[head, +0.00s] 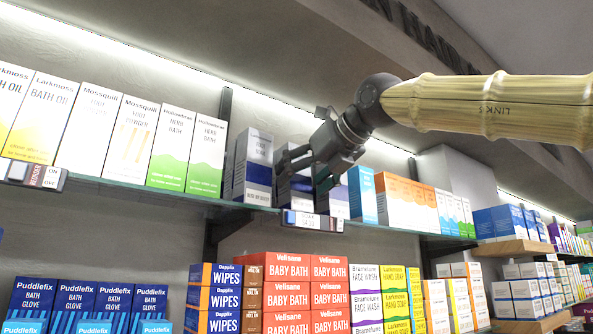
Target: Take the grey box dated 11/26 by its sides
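Several grey boxes with dark blue lower bands stand on the upper glass shelf. The left grey box (252,163) is fully lit and upright. A second grey box (295,191) stands to its right, partly hidden behind my gripper, and a third (337,202) shows beyond it. My gripper (304,172) is open, its dark fingers spread in front of the upper part of the second box, one near each side. I cannot tell whether the fingers touch it. No 11/26 date is legible, so I cannot tell which box bears it.
Green-and-white boxes (206,154) stand left of the grey ones, and a light blue box (362,195) stands close on the right. The shelf edge (235,206) carries a price label (311,221) below the gripper.

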